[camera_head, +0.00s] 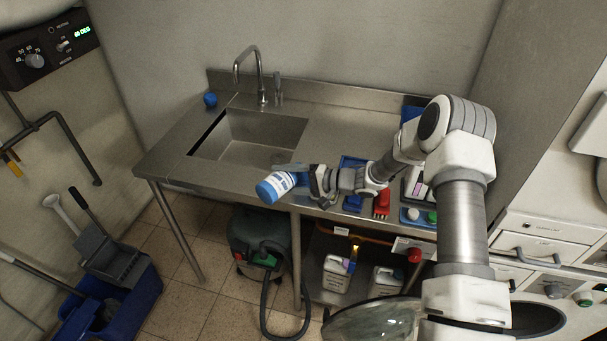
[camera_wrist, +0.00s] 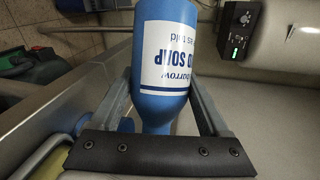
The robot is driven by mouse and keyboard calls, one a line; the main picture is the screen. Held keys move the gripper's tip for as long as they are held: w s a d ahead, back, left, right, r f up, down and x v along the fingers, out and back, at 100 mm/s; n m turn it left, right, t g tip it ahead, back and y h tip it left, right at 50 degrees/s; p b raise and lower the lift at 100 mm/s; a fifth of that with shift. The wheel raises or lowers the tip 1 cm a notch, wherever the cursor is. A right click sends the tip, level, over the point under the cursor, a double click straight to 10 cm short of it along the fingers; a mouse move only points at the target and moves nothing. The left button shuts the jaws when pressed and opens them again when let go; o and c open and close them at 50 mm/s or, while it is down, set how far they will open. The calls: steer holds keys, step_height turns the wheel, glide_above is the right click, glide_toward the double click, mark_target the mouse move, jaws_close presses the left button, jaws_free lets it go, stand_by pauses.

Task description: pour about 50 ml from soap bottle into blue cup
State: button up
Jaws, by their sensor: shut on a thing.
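The soap bottle (camera_head: 273,187) is blue with a white label and lies tilted well over in the head view, its wide end to the left. In the wrist view the bottle (camera_wrist: 165,55) has its label upside down and its narrower end between the fingers. My gripper (camera_head: 300,179) is shut on it, in front of the sink's front edge; its fingers also show in the wrist view (camera_wrist: 158,100). A small blue round thing (camera_head: 210,99) at the sink's back left may be the blue cup; its opening cannot be made out.
The steel sink basin (camera_head: 250,135) with a tall tap (camera_head: 260,75) lies behind the bottle. Blue trays (camera_head: 353,203) and a red item (camera_head: 382,203) stand right of my gripper. White jugs (camera_head: 337,273) and a dark green machine (camera_head: 258,235) are below.

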steer(key=shift+r+m, duration=0.25)
steer(key=shift+m, duration=0.05)
stand_by(1.9)
steer(key=f+b, duration=0.1)
steer(key=f+n+b, duration=0.1)
steer(key=n+h+b, duration=0.1)
steer(key=shift+s+a+f+t+b, duration=0.15)
steer(key=shift+s+f+t+b, duration=0.15)
steer(key=shift+f+b, duration=0.1)
steer(key=shift+s+a+f+n+b, duration=0.1)
steer(key=shift+n+b, duration=0.2)
steer(key=shift+b, duration=0.2)
steer(key=shift+r, duration=0.25)
steer(key=shift+s+f+h+b, duration=0.1)
steer(key=shift+f+h+b, duration=0.15)
steer(key=shift+h+b, duration=0.2)
steer(key=shift+r+n+t, duration=0.15)
steer(key=shift+n+t, duration=0.15)
steer(key=shift+n, duration=0.1)
steer(key=shift+n, duration=0.3)
